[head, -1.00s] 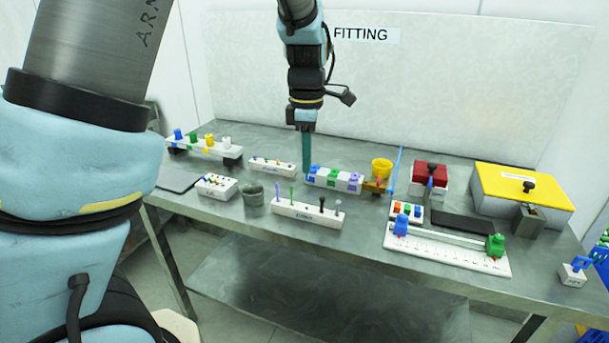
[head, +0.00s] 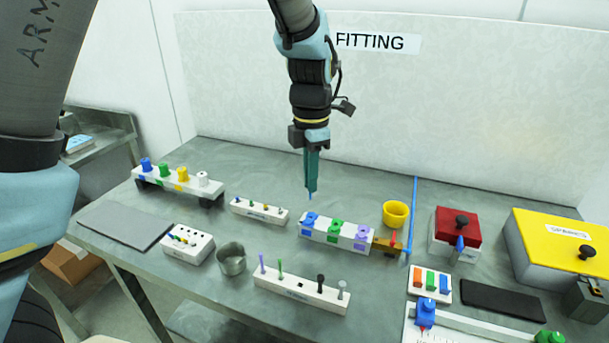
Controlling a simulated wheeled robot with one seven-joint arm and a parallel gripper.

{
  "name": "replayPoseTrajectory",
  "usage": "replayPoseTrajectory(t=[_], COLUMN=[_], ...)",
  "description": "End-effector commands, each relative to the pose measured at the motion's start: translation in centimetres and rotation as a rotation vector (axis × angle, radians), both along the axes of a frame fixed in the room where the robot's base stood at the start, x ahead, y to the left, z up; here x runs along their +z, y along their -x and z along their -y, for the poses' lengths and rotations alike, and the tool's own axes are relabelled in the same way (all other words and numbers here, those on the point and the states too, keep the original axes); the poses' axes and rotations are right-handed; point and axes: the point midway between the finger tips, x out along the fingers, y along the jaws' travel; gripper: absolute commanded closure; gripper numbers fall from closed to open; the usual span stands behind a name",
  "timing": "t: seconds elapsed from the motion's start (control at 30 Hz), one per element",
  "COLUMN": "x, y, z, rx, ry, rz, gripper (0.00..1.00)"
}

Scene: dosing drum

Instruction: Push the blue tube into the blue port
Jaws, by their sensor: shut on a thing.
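My gripper (head: 311,188) points straight down above the left end of a white block. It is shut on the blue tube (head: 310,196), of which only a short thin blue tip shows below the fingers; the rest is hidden. The blue port (head: 311,219) is at the left end of that white block (head: 322,232), beside a green port (head: 336,226) and a purple one (head: 362,233). The tube tip appears just above the blue port, but the exact gap and alignment cannot be told from this view.
A yellow cup (head: 396,213) and a small brown block (head: 388,246) stand right of the port block. Racks with coloured pegs (head: 300,290) stand in front and to the left, with a grey metal cup (head: 231,259). A grey mat (head: 125,225) lies bare at the left.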

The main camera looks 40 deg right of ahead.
Motion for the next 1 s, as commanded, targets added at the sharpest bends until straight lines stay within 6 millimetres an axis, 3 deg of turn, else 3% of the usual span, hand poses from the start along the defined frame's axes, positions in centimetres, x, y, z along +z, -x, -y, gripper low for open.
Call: replayPoseTrajectory(t=[0.43, 1.0], x=[-4.0, -4.9], y=[-0.1, -0.1], z=[-0.1, 0.0], rx=[-0.001, -0.001], ry=[0.0, 0.0], rz=[0.0, 0.0], gripper=[1.0, 1.0])
